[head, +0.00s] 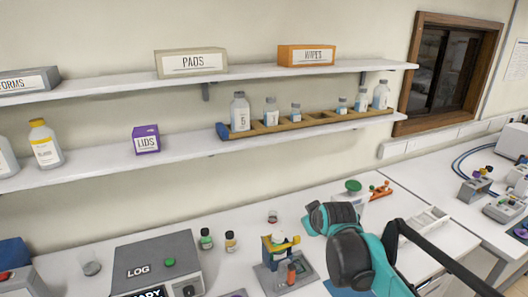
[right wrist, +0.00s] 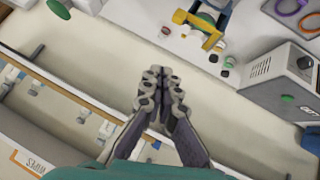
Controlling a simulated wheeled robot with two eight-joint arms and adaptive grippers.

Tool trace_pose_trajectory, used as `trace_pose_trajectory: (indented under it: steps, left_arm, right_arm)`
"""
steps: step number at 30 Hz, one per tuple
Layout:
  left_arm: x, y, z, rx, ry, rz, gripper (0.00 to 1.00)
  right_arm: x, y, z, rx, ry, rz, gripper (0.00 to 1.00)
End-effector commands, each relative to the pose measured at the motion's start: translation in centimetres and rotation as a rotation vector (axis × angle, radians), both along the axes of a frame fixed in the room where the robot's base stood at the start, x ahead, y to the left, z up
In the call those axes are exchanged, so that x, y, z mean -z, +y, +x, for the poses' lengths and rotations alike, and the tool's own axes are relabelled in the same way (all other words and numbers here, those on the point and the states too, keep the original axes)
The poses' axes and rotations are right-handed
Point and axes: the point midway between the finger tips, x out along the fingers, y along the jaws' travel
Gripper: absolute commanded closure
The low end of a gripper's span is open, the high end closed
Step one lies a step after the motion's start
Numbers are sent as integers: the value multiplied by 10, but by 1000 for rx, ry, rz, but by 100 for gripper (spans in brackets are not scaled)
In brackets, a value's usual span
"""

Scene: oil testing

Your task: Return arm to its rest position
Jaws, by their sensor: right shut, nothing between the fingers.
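My right arm (head: 352,250), teal with dark joints, reaches over the bench at the lower right of the head view. Its gripper does not show clearly there. In the right wrist view my right gripper (right wrist: 161,78) is shut and empty, with its fingers together in front of the bare wall between bench and shelves. It touches nothing that I can see. My left gripper is in neither view.
A wooden rack (head: 300,123) with several bottles stands on the lower shelf. On the bench are a grey LOG machine (head: 140,258), small vials (head: 206,238) and a yellow-and-blue stand (head: 275,247) close left of my arm. A white tray (head: 428,222) lies right of it.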

Motion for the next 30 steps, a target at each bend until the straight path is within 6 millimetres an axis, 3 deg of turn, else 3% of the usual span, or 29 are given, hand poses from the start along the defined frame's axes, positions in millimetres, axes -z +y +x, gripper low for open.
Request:
trace_pose_trajectory:
  steps: [1, 5, 9, 12, 15, 20, 30]
  left_arm:
    - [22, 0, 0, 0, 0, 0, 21]
    - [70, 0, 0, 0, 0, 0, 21]
    - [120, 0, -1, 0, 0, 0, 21]
    - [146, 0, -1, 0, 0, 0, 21]
    - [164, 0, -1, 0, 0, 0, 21]
    - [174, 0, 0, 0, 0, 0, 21]
    - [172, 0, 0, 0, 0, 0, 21]
  right_arm:
    - [24, 1, -19, 14, 11, 17, 100]
    - [88, 5, -83, 83, 61, 91, 100]
    - [170, 8, -158, 175, 121, 177, 100]
    - [219, 10, -199, 234, 156, 227, 100]
    - [256, 11, -228, 278, 181, 261, 100]
    - [283, 11, -250, 315, 201, 288, 100]
    - [282, 11, -252, 321, 204, 293, 100]
